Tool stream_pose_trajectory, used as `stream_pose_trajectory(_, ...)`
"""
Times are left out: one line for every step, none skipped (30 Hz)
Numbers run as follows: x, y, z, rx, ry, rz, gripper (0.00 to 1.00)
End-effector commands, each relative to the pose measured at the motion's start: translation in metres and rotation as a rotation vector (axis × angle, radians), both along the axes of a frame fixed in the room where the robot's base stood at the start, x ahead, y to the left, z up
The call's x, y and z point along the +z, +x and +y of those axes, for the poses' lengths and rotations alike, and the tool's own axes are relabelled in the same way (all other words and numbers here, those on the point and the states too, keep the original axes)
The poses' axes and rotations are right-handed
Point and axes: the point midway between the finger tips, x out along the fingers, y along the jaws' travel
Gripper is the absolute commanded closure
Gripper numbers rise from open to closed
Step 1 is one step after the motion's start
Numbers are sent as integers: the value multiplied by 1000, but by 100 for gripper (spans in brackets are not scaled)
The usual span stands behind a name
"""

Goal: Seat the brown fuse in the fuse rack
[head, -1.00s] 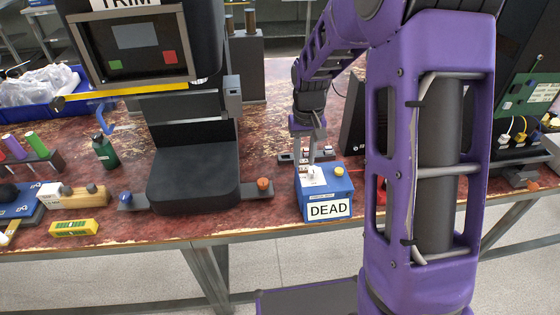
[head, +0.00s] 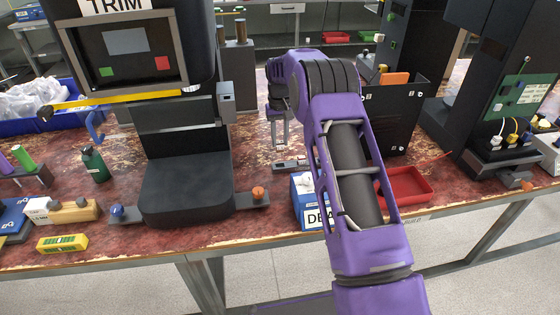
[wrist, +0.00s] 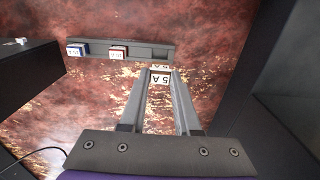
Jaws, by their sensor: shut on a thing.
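The fuse rack (wrist: 97,50) is a grey bar at the top of the wrist view. It holds a blue fuse (wrist: 78,50) at left and a red fuse (wrist: 118,53) in the middle; its right slot is empty. My gripper (wrist: 160,78) is shut on the fuse (wrist: 160,76), whose white label reads 5 A; its brown body is not clearly visible. The held fuse shows just below the right part of the rack, apart from it in the picture. In the head view my gripper (head: 279,142) is above the bench, behind the rack (head: 290,164).
A blue box (head: 308,207) marked DEAD is partly hidden by my arm. A red tray (head: 420,190) lies to its right, before a black panel (head: 408,118). The black TRIM machine (head: 187,188) stands at left.

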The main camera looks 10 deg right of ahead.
Motion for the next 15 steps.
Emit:
stream_pose_trajectory(-12,-1,0,0,0,3,100)
stream_pose_trajectory(-18,-1,0,0,0,4,100)
stream_pose_trajectory(-25,-1,0,0,0,2,100)
stream_pose_trajectory(-29,0,0,0,0,2,100)
stream_pose_trajectory(-32,0,0,-1,0,1,100)
stream_pose_trajectory(-35,0,0,-1,0,1,100)
stream_pose_trajectory(-38,0,0,-1,0,0,100)
stream_pose_trajectory(-41,0,0,-1,0,0,100)
stream_pose_trajectory(-45,0,0,-1,0,1,100)
stream_pose_trajectory(-49,-1,0,-1,0,1,100)
stream_pose_trajectory(-54,-1,0,-1,0,2,100)
stream_pose_trajectory(-60,-1,0,-1,0,2,100)
stream_pose_trajectory(-65,0,0,-1,0,2,100)
stream_pose_trajectory(-68,0,0,-1,0,1,100)
stream_pose_trajectory(-71,0,0,-1,0,1,100)
